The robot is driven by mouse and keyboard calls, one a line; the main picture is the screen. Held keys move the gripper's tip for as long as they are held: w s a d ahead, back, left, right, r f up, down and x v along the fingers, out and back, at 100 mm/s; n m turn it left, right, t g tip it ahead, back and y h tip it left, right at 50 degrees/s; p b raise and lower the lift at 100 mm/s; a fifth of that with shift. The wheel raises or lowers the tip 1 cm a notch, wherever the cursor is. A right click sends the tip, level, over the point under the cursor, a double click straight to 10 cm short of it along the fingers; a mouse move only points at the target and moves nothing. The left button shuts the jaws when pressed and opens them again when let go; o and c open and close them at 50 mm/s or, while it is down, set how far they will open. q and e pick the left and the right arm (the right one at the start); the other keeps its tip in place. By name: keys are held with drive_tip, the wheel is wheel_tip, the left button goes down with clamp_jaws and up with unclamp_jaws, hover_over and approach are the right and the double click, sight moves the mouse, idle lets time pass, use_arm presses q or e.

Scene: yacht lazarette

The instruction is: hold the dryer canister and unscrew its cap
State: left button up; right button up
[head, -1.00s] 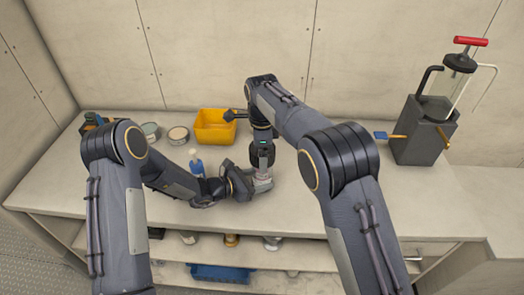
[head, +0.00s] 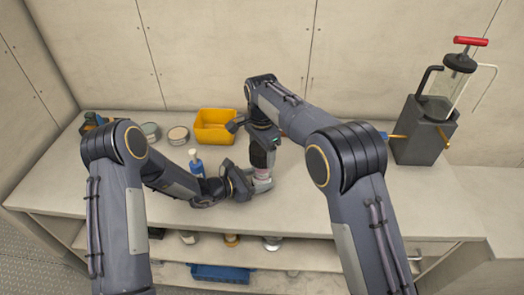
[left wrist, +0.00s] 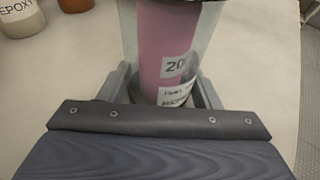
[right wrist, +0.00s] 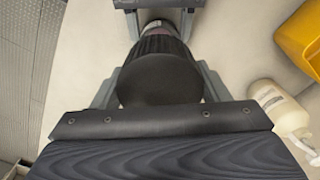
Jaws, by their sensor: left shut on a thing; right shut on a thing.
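The dryer canister (left wrist: 175,45) is a clear cylinder with pink contents and white labels, upright on the bench. It also shows in the head view (head: 262,174). My left gripper (left wrist: 163,90) is shut around its lower body, one finger on each side. The dark ribbed cap (right wrist: 160,75) is on top of the canister in the right wrist view. My right gripper (right wrist: 160,95) comes from above and is shut on the cap, a finger on each side. In the head view my right gripper (head: 262,150) hides most of the cap.
A yellow bin (head: 215,126) stands behind, with round tins (head: 178,135) to its left. A grey pump unit (head: 425,130) stands at the right.

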drive_tip(key=n, duration=0.4)
drive_tip(key=shift+n, duration=0.3)
drive_tip(key=shift+r, duration=0.15)
drive_tip(key=shift+r, duration=0.75)
drive_tip(key=shift+r, duration=0.3)
drive_tip(key=shift+r, duration=1.95)
use_arm(q)
drive_tip(key=o, duration=1.5)
drive_tip(key=shift+c, duration=0.2)
